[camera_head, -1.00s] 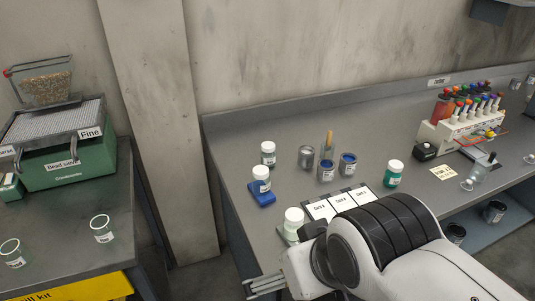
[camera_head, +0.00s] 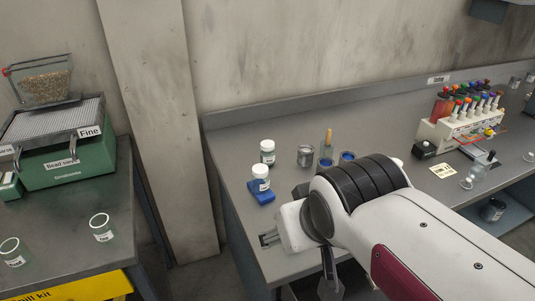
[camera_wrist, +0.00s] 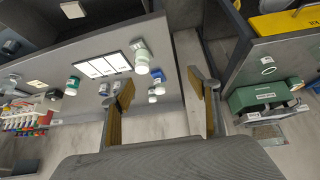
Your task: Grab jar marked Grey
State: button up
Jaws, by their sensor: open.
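Labels on the jars are too small to read, so I cannot tell which is marked Grey. In the head view a white-lidded jar with a greyish body (camera_head: 267,152) stands at the back left of the bench, and another white-lidded jar (camera_head: 261,177) stands on a blue block (camera_head: 262,194). In the wrist view a pale green jar (camera_wrist: 141,60) is nearest, and a darker green jar (camera_wrist: 72,85) is to its left; my arm covers both in the head view. My gripper (camera_wrist: 160,78) is open and empty, its fingers apart above the bench's left edge.
An open metal tin (camera_head: 305,156) and blue cups (camera_head: 347,157) stand beside the jars. White cards (camera_wrist: 103,66) lie on the bench. A rack of coloured tubes (camera_head: 466,124) is at right. Floor shows between this bench and the left table (camera_head: 68,235).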

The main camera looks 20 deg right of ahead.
jog(key=w+d+r+t+h, duration=0.1)
jog(key=w+d, duration=0.2)
jog(key=w, duration=0.4)
jog(key=w+d+r+t, duration=0.1)
jog(key=w+d, duration=0.2)
jog(key=w, duration=0.5)
jog(key=n+t+y, duration=0.1)
jog(key=t+y, duration=0.1)
jog(key=t, duration=0.3)
send_over(271, 154)
jog(key=s, duration=0.4)
notch_tip(271, 154, down, 15)
jog(key=shift+s, duration=0.15)
jog(key=f, duration=0.8)
jog(key=shift+w, duration=0.4)
jog(key=shift+w+f, duration=0.2)
jog(key=shift+w, duration=0.2)
jog(key=shift+w, duration=0.1)
